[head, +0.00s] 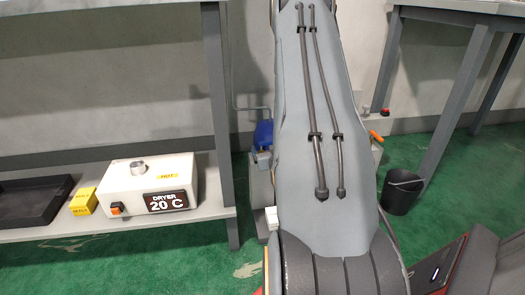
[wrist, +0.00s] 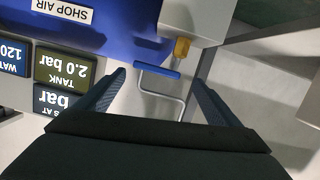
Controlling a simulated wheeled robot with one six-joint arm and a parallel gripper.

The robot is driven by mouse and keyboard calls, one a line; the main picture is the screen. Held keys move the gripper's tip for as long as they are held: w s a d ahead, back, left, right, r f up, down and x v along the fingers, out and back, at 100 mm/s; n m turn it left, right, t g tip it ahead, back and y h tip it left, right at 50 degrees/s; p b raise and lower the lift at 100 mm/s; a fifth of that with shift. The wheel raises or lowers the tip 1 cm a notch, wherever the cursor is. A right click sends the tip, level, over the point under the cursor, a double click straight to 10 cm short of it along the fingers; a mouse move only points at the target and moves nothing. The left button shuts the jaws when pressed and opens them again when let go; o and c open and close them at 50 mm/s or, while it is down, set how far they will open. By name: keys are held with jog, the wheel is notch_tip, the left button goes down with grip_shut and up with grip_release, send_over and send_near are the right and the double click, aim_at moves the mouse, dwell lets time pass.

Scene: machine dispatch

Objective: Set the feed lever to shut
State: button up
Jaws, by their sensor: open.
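In the wrist view, which looks upside down, my gripper (wrist: 158,78) is open, its two dark fingers spread. Between and just beyond the fingertips is a short blue bar (wrist: 157,70) joined to a bent grey rod. A yellow-orange piece (wrist: 182,47) sits by the light grey housing (wrist: 194,20) just beyond it. No label marks either one as the feed lever, so I cannot tell which it is. In the head view an orange handle (head: 376,136) shows at the right edge of my arm. My arm hides my gripper and most of the machine there.
A blue tank labelled SHOP AIR (wrist: 110,25) and readout plates (wrist: 62,66) are close by on the left in the wrist view. In the head view, a dryer box (head: 148,187) stands on the left shelf, and a black bin (head: 401,193) stands on the green floor.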

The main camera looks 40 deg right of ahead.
jog(key=t+b, duration=0.1)
jog(key=w+d+f+m+t+b, duration=0.1)
jog(key=shift+d+f+h+b, duration=0.2)
jog(key=shift+f+h+b, duration=0.1)
jog(key=shift+b, duration=0.1)
jog(key=shift+w+d+r+b, duration=0.1)
jog(key=shift+d+b, duration=0.05)
jog(key=shift+b, duration=0.15)
jog(key=b+x, duration=0.3)
jog(key=x, duration=0.4)
jog(key=shift+w+d+r, duration=0.15)
jog(key=shift+w+r, duration=0.05)
